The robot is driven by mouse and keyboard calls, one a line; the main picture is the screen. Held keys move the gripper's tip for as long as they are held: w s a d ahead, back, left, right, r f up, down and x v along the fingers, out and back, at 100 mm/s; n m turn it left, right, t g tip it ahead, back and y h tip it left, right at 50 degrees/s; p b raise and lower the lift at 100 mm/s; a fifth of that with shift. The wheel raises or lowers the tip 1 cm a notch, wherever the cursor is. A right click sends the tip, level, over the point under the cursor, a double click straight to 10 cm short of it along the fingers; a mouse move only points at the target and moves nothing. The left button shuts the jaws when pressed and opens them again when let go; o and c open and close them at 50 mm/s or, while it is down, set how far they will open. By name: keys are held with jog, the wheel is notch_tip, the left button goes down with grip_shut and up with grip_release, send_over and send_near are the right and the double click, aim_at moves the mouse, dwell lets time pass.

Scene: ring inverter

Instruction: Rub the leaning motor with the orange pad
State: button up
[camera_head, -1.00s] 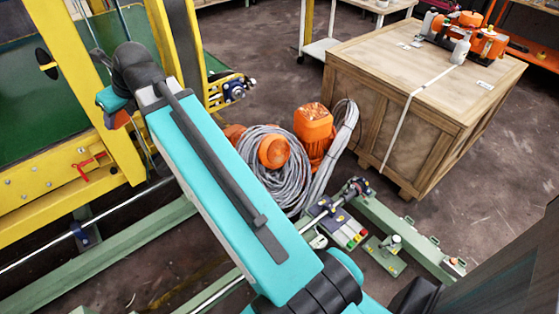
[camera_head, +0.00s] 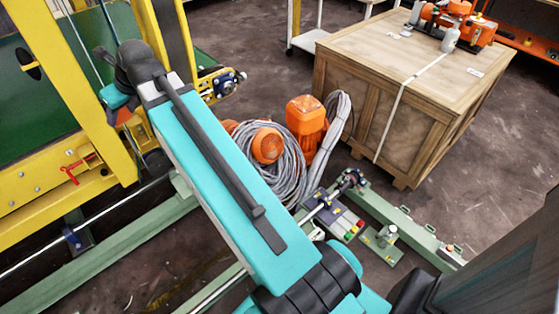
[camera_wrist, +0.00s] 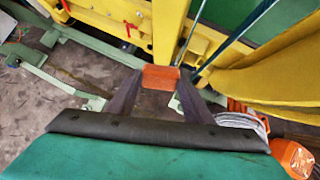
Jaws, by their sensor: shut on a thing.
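My gripper (camera_wrist: 158,92) shows in the wrist view with two dark fingers shut on the orange pad (camera_wrist: 160,77). The pad is a small block held between the fingertips, in front of the yellow frame. In the head view two orange motors sit on the floor among grey cable. One motor (camera_head: 306,117) stands tilted near the crate, and the other (camera_head: 267,145) lies with the cable coil around it. I cannot tell for sure which is the leaning motor. An orange motor housing (camera_wrist: 292,158) shows at the lower right of the wrist view, apart from the pad.
A yellow machine frame (camera_head: 105,150) stands at the left. A wooden crate (camera_head: 400,105) stands behind and right of the motors, with orange equipment (camera_head: 460,22) on top. Green rails (camera_head: 130,245) cross the floor. Bare floor (camera_head: 490,150) is open at the right.

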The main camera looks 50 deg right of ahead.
jog(key=d+f+m+b, duration=0.2)
jog(key=d+f+b, duration=0.1)
jog(key=d+f, duration=1.05)
jog(key=s+d+f+m+b, duration=0.1)
jog(key=s+d+f+b, duration=0.1)
jog(key=s+d+f, duration=0.4)
jog(key=s+d+f+m+b, duration=0.2)
jog(key=s+d+f, duration=0.4)
jog(key=d+f, duration=0.8)
jog(key=s+d+f+m+t+h+b, duration=0.1)
jog(key=s+d+f+b, duration=0.3)
jog(key=d+f, duration=0.7)
jog(key=shift+s+d+m, duration=0.35)
jog(key=shift+s+m, duration=0.25)
jog(key=shift+s, duration=0.65)
jog(key=shift+f+b, duration=0.15)
jog(key=shift+b, duration=0.15)
jog(key=w+f+b, duration=0.2)
jog(key=w, duration=0.1)
jog(key=w+b, duration=0.1)
jog(key=w, duration=0.1)
jog(key=shift+w+d+f, duration=0.1)
jog(key=shift+d+f, duration=0.2)
jog(key=shift+f, duration=0.1)
jog(key=shift+w+f, duration=0.5)
jog(key=shift+w, duration=0.4)
jog(key=shift+d+p, duration=0.1)
jog(key=shift+p, duration=0.2)
